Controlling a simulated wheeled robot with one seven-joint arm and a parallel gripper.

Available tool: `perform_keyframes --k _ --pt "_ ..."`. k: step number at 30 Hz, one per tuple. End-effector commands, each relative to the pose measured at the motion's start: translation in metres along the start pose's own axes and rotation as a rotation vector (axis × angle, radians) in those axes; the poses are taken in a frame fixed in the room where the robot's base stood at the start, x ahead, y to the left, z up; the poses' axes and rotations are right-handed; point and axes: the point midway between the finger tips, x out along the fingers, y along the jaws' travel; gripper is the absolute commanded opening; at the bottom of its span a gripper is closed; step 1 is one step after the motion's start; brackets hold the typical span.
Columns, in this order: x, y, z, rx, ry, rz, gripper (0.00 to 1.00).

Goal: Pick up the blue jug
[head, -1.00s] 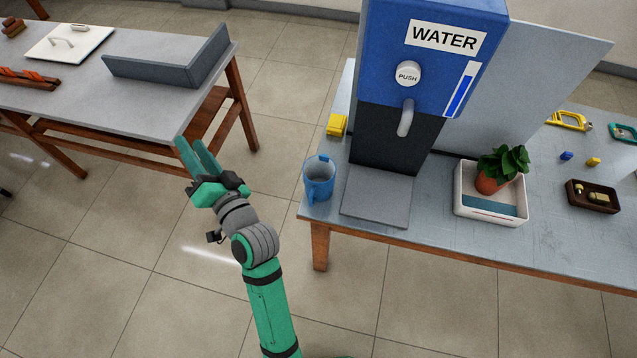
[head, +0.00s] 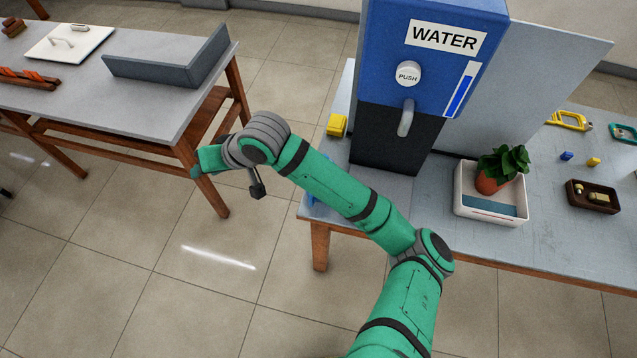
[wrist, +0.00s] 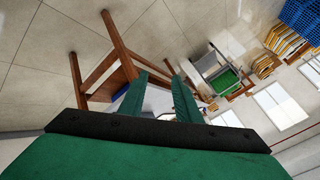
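The blue jug (head: 307,198) stands at the front left corner of the water dispenser's table in the head view. My arm covers nearly all of it; only a blue sliver shows at the table's left edge. My gripper (head: 198,164) is to the left of the jug, over the gap between the two tables, and points away from it to the left. In the wrist view my gripper (wrist: 160,82) has its two green fingers apart with nothing held between them. The jug does not show in the wrist view.
The blue water dispenser (head: 430,60) stands behind my arm, with a yellow block (head: 337,125) on its left. A white tray with a potted plant (head: 503,165) is to the right. Another table (head: 120,100) is at the left. Open floor lies between the tables.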

Motion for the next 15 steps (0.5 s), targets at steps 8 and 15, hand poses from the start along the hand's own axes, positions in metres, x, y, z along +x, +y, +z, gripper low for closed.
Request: perform_keyframes --k 8,15 --pt "-0.053 0.118 0.058 0.069 -0.293 0.363 0.30" --pt "-0.104 0.177 0.092 0.144 -0.439 0.566 0.30"
